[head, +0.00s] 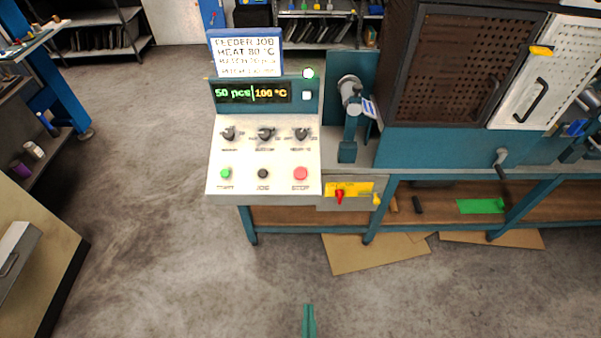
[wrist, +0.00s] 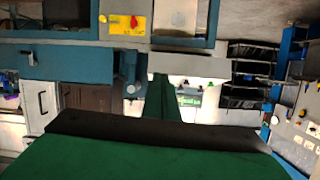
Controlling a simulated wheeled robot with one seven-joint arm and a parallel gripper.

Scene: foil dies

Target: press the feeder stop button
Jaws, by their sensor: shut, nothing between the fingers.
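The red stop button (head: 300,174) sits at the lower right of the pale sloping control panel (head: 245,149), above a label that reads STOP. A black button (head: 263,174) labelled JOG and a green button (head: 225,174) share its row. Three dark knobs are above them. The display (head: 253,94) reads 50 pcs and 100 °C. My gripper (head: 309,308) is shut and empty at the bottom of the head view, well apart from the panel. Its green fingers (wrist: 163,92) point toward the machine in the wrist view. I cannot make out the stop button there.
A card (head: 245,52) above the display reads FEEDER JOB, HEAT 80 °C. A yellow plate (head: 349,189) with a red handle is below right of the panel. The floor (head: 155,200) left of the machine is clear.

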